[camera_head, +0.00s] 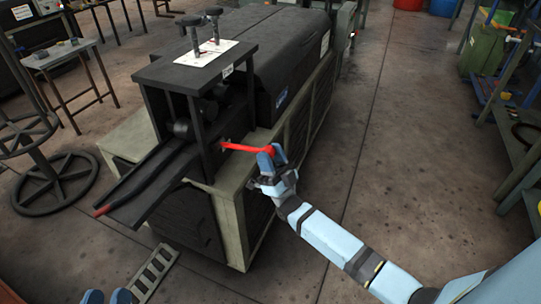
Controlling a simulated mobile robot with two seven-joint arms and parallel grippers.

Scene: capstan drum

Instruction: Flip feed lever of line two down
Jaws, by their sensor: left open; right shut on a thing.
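A red lever (246,149) sticks out to the right from the side of the black and grey machine (200,110). It lies close to level, its outer end a little lower in the picture than its pivot. My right gripper (269,158) is shut on the lever at its outer end, which is partly hidden by the fingers. No line number is readable on the machine.
A black chute (150,185) with a red tip juts out at the machine's front left. A round-based stand (55,180) and a table (60,55) are at left. Floor to the right is clear up to shelving (515,150).

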